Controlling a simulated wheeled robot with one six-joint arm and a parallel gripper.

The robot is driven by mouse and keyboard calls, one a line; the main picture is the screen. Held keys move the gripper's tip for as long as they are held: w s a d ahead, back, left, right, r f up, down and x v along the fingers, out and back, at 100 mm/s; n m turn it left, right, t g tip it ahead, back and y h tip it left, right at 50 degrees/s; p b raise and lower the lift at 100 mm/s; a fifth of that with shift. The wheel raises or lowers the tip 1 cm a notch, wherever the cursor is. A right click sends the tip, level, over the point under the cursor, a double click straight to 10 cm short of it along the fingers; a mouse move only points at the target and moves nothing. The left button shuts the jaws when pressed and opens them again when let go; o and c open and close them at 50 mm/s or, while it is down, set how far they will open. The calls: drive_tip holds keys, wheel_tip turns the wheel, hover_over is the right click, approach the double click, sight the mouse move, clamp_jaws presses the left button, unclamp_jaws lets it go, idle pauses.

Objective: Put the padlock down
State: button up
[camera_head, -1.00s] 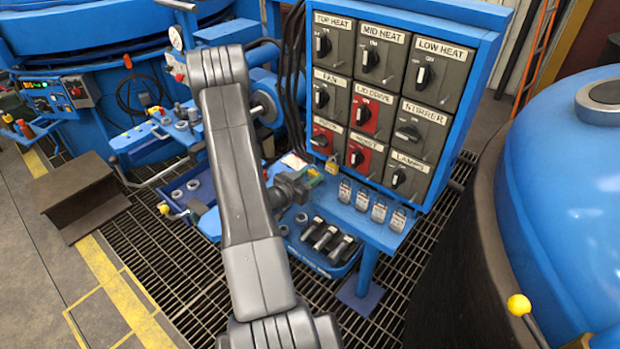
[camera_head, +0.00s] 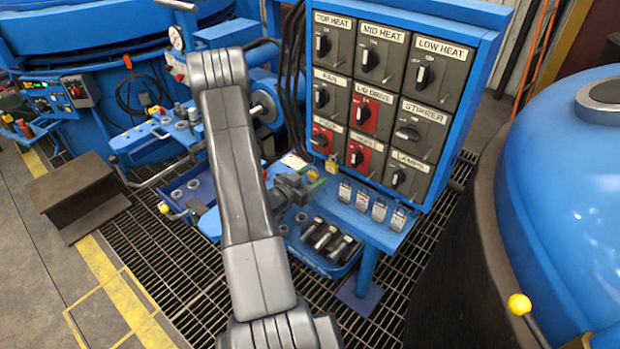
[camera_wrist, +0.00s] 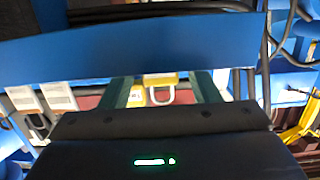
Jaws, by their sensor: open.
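A yellow padlock (camera_head: 332,164) is at the left end of the blue shelf below the switch panel. In the wrist view the yellow padlock (camera_wrist: 160,82) shows between the two green fingers, with its pale shackle pointing down in the picture. My gripper (camera_head: 314,175) is just left of the padlock in the head view. In the wrist view its fingers (camera_wrist: 160,92) are spread apart, with visible space between them and the padlock. Their tips are partly hidden behind a blue bar.
Several white-labelled tags with shackles (camera_head: 362,200) line the shelf edge right of the padlock. The panel of rotary switches (camera_head: 385,100) stands behind. A blue tray of black-handled items (camera_head: 328,240) lies below. A large blue domed vessel (camera_head: 570,190) fills the right side.

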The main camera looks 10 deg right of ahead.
drive_tip(key=b+v, duration=0.1)
drive_tip(key=v, duration=1.1)
drive_tip(key=shift+r, duration=0.1)
drive_tip(key=x, duration=1.2)
drive_tip(key=shift+d+p, duration=0.1)
drive_tip(key=shift+p, duration=0.2)
drive_tip(key=shift+r, duration=0.35)
drive_tip(key=shift+f, duration=0.15)
